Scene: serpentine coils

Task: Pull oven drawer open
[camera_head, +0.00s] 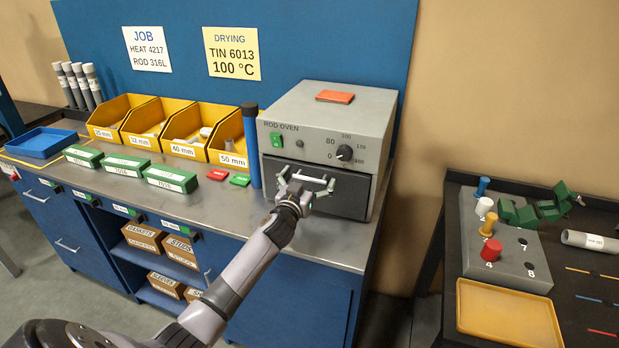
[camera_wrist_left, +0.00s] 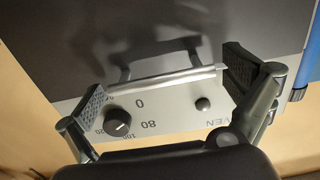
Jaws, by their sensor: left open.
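The grey rod oven (camera_head: 328,112) stands at the right end of the steel bench, with a dark drawer front (camera_head: 352,194) below its control panel. The drawer front looks flush with the oven body. My left gripper (camera_head: 306,183) is open in front of the drawer, at its handle. In the left wrist view the silver bar handle (camera_wrist_left: 165,79) lies across the space between the two fingers of my left gripper (camera_wrist_left: 160,88), one finger near each end. I cannot tell whether either finger touches it. My right gripper is not in view.
A blue upright tube (camera_head: 252,146) stands close to the oven's left side. Yellow bins (camera_head: 232,160), green boxes (camera_head: 172,177) and small red and green blocks stand further left. A red piece (camera_head: 335,97) lies on the oven. A dark table (camera_head: 590,325) with parts stands at right.

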